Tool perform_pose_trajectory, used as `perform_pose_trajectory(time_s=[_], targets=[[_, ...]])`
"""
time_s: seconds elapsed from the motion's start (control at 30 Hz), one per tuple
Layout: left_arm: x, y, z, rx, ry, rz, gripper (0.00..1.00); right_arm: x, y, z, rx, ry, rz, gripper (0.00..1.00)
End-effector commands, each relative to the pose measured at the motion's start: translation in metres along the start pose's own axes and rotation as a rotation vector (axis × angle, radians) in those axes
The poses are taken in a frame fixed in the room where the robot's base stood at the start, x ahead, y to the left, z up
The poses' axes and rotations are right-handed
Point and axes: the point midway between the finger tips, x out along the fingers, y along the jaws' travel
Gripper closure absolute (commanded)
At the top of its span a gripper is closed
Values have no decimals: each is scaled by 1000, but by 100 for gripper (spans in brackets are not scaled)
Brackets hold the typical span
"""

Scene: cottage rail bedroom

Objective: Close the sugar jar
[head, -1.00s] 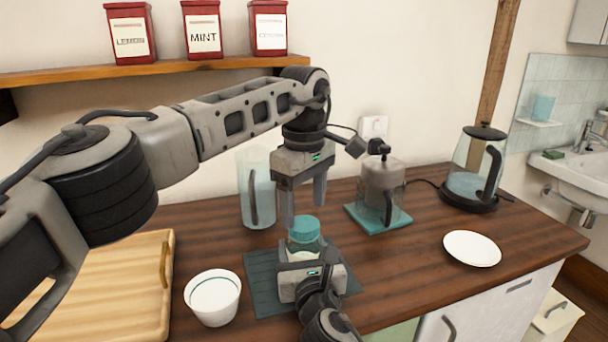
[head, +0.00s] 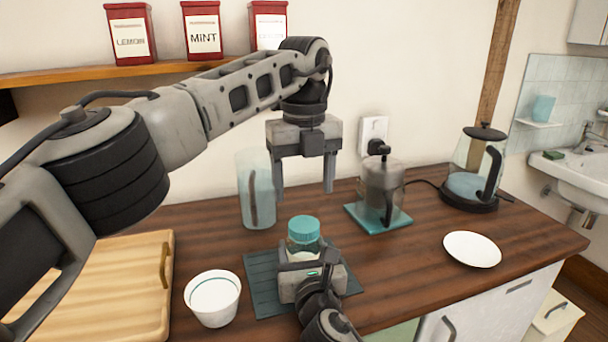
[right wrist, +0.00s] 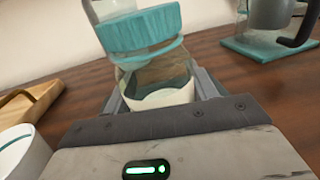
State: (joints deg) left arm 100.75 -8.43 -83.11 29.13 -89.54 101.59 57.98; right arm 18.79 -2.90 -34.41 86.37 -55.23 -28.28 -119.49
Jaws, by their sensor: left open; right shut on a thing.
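The sugar jar (head: 303,243) is a small clear jar with white contents, upright above the dark teal mat (head: 262,285). Its ribbed teal lid (head: 304,228) sits on its mouth; it also shows in the right wrist view (right wrist: 140,29), looking slightly tilted there. I cannot tell how tightly it is seated. My right gripper (right wrist: 158,92) is shut on the jar's body from the near side, hiding its lower part in the head view. My left gripper (head: 304,190) is open and empty, pointing down above the lid and apart from it.
A white cup (head: 213,298) and a wooden board (head: 95,290) are to the left. A tall clear pitcher (head: 256,190) stands behind. A French press (head: 381,187) on a teal trivet, a kettle (head: 475,170) and a white plate (head: 472,249) are to the right. Counter between jar and plate is clear.

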Motion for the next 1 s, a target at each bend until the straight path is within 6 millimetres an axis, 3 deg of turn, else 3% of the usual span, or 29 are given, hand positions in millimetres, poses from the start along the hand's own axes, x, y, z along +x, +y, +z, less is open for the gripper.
perform_pose_trajectory(time_s=[0.2, 0.4, 0.83, 1.0], targets=[[-7, 0, -1, -474, 2, 0, 33, 0, 0, -2, -1, 4, 0, 100], [-10, 0, -1, -707, 4, 3, 33, 0, 0, -2, -1, 4, 0, 100], [-10, 0, -2, -756, 4, 3, 33, 0, 0, -2, -1, 4, 0, 100], [3, 1, -1, -756, 6, 5, 33, 0, 0, -2, -1, 4, 0, 100]])
